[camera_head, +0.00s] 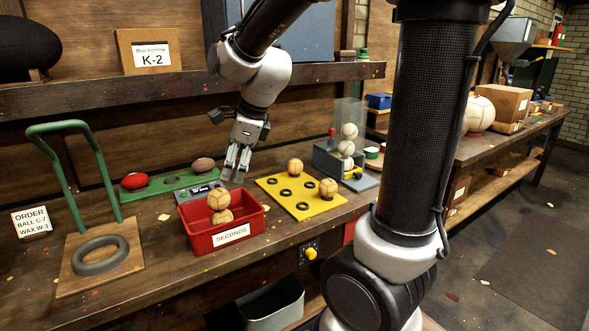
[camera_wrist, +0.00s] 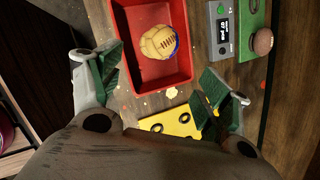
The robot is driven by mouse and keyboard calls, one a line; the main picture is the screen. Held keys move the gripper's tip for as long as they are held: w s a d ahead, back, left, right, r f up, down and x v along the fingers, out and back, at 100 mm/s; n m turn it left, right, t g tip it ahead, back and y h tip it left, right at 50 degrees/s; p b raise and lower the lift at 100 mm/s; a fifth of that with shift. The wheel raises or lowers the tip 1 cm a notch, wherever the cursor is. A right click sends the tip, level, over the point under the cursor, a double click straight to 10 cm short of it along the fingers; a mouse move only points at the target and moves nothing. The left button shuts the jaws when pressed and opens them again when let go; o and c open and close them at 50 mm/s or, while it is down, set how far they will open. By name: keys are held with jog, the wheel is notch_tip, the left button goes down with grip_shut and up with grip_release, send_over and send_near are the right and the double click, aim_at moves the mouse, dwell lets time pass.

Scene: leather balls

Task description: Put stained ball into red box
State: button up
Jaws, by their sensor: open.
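The red box (camera_head: 197,245), labelled SECONDS, sits on the bench; it also shows in the wrist view (camera_wrist: 191,70). Two tan balls lie in it, an upper ball (camera_head: 219,200) and a lower ball (camera_head: 223,217), apparently touching. In the wrist view the upper tan ball (camera_wrist: 160,43) overlaps something with a blue patch at its right edge; I cannot tell which ball bears the blue. My gripper (camera_head: 237,174) points down behind the box, its fingers apart and empty. Its green-padded fingers also frame the wrist view (camera_wrist: 160,77).
A yellow board (camera_head: 269,185) with dark rings holds two tan balls (camera_head: 295,166) (camera_head: 328,187). A clear-sided dispenser (camera_head: 330,161) holds several balls. A scale (camera_head: 190,195) and a green tray (camera_head: 166,184) with a red and a brown ball stand behind the box. A green-handled stand (camera_head: 74,250) is left.

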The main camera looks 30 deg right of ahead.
jog(key=s+d+r+n+h, duration=0.1)
jog(key=s+d+n, duration=0.4)
jog(key=s+n, duration=0.5)
jog(key=s+d+r+n+h, duration=0.1)
jog(key=s+d+r+n, duration=0.1)
jog(key=s+d+n, duration=0.4)
jog(key=s+n, duration=0.5)
jog(key=n, duration=0.2)
jog(key=shift+d+r+h, duration=0.15)
jog(key=shift+r+h, duration=0.1)
jog(key=shift+h, duration=0.05)
